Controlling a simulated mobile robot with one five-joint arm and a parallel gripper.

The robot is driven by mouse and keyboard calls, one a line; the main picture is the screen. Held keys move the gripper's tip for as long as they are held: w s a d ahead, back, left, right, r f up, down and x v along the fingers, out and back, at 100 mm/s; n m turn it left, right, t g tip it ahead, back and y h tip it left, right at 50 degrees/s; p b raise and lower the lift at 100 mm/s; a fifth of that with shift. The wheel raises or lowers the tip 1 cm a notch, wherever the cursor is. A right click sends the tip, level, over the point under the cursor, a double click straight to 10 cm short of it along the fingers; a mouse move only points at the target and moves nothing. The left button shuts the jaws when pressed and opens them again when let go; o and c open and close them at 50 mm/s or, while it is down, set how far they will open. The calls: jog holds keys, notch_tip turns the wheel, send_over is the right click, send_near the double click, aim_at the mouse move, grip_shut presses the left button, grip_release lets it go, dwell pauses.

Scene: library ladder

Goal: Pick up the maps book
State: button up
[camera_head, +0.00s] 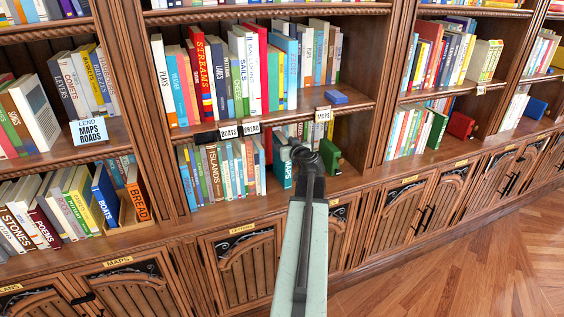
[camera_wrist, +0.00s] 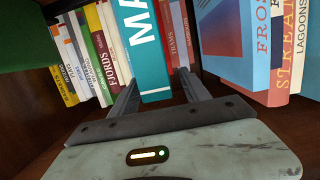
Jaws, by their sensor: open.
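The maps book is a teal book on the lower middle shelf. In the head view its spine (camera_head: 284,172) shows partly behind my gripper, and the rest of it is hidden. In the wrist view the teal spine (camera_wrist: 145,45) carries large white letters "MA", with the rest cut off at the top. My gripper (camera_wrist: 158,80) is open, with one finger on each side of the lower end of this spine. I cannot tell whether either finger touches it. In the head view my gripper (camera_head: 292,150) is at the shelf opening, its fingers mostly hidden.
Other books (camera_wrist: 90,55) stand close on the left, and a blue book (camera_wrist: 222,40) stands on the right. A green book (camera_head: 330,156) is right of the maps book. The shelf board above (camera_head: 280,116) carries hanging labels, including "MAPS" (camera_head: 323,114). A "LEND MAPS ROADS" sign (camera_head: 89,131) hangs left.

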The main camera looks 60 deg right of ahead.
aim_at(281, 138)
jog(key=x, duration=0.3)
jog(key=shift+d, duration=0.1)
jog(key=shift+r, duration=0.1)
grip_shut()
dwell(1.1)
